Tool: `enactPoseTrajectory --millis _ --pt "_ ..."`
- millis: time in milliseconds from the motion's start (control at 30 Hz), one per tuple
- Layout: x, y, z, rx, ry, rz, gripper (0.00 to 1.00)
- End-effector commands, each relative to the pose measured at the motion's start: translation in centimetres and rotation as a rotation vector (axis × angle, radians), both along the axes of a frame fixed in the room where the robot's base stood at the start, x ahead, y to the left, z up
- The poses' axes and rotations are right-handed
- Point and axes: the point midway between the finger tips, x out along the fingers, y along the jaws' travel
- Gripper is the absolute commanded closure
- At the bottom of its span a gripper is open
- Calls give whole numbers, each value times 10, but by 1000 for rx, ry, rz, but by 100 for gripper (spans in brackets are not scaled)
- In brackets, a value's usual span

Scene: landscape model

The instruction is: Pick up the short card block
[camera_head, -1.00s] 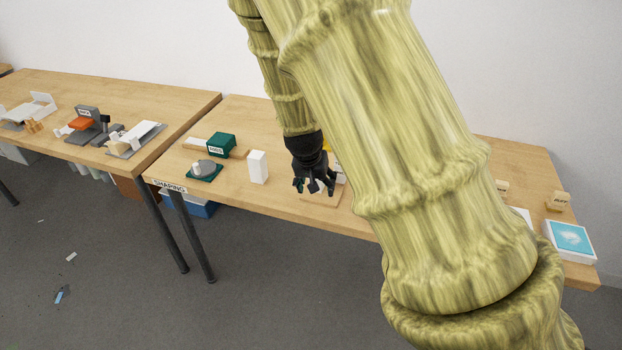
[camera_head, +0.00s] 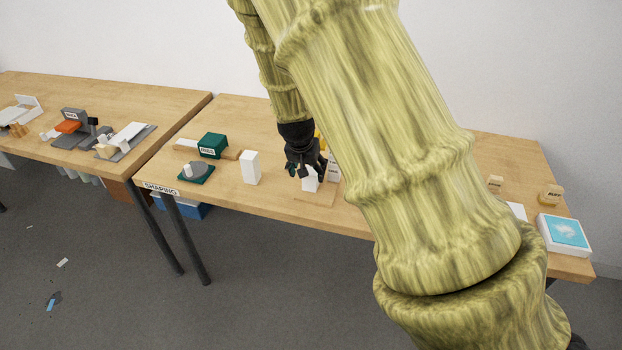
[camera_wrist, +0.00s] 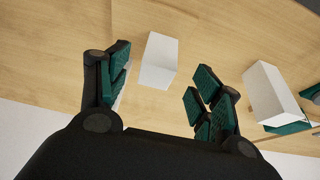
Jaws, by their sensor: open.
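The short card block, a small white block (camera_head: 310,181), stands on the table just below my gripper (camera_head: 305,170). In the wrist view this white block (camera_wrist: 158,61) stands ahead of my open gripper (camera_wrist: 160,92), in line with the gap between the fingers. The fingers appear apart from it, and nothing is held. A taller white block (camera_head: 250,168) stands to the left in the head view. It also shows at the right of the wrist view (camera_wrist: 272,94). My arm hides part of the table.
A white labelled piece (camera_head: 333,171) stands close to the right of my gripper. A green block (camera_head: 212,146) and a green base with a grey round part (camera_head: 195,173) stand left. A blue-topped white box (camera_head: 564,234) lies far right. The table's front edge (camera_head: 270,208) is near.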

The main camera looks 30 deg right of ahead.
Motion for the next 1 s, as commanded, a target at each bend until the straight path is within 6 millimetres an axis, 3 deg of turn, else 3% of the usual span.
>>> enactPoseTrajectory --millis 500,867,1000 --pt "10 -14 -43 0 1 -1 35" --pt "11 -15 -47 0 0 0 35" --pt "11 -15 -47 0 0 0 60"
